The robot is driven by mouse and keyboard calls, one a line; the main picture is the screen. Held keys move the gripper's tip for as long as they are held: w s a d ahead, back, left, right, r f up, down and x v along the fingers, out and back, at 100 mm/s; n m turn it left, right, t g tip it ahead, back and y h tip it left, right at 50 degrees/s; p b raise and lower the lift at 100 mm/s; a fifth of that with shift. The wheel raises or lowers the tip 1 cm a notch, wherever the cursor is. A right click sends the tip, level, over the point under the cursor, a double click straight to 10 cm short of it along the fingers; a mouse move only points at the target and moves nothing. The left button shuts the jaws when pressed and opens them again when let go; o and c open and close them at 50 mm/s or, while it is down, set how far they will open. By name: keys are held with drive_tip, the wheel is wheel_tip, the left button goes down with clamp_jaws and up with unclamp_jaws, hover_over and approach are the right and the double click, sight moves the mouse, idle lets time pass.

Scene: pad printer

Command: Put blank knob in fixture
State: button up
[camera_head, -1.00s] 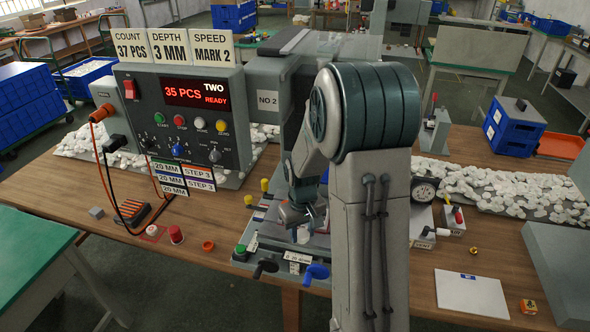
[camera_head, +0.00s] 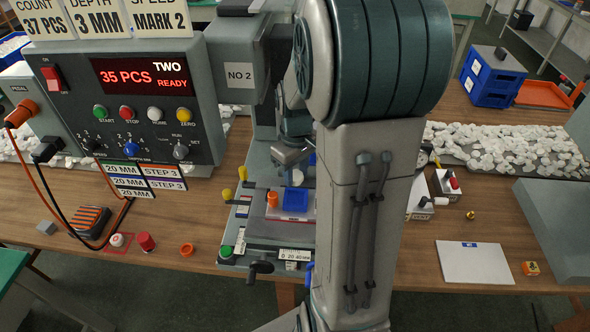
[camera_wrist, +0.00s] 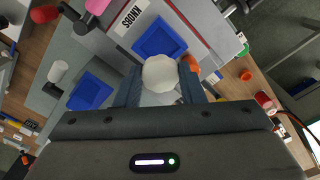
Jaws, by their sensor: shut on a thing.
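My gripper (camera_wrist: 160,82) is shut on a round white blank knob (camera_wrist: 160,72), which sits between the two fingertips in the wrist view. A blue square fixture (camera_head: 295,201) lies on the machine's bed, in front of and below the knob. In the wrist view one blue square (camera_wrist: 158,36) is just beyond the knob and another (camera_wrist: 90,92) is to the left. The knob appears apart from both; its height is unclear.
An orange cylinder (camera_head: 272,199) stands beside the blue fixture. The pad printer's control box (camera_head: 140,100) is at left, reading 35 PCS READY. Yellow-knobbed levers (camera_head: 227,194) and a black crank (camera_head: 260,268) edge the bed. Many white knobs (camera_head: 500,150) lie at right.

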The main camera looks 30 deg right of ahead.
drive_tip(key=b, duration=0.4)
hover_over(296, 199)
drive_tip(key=shift+s+f, duration=0.15)
drive_tip(key=shift+f, duration=2.5)
drive_tip(key=shift+f, duration=0.2)
drive_tip(key=shift+f+b, duration=0.45)
drive_tip(key=shift+b, duration=0.2)
drive_tip(key=shift+f, duration=0.25)
drive_tip(key=o, duration=1)
drive_tip(key=shift+o, duration=0.2)
drive_tip(key=shift+r, duration=0.2)
drive_tip(key=shift+r+p, duration=2.15)
drive_tip(key=shift+r, duration=0.75)
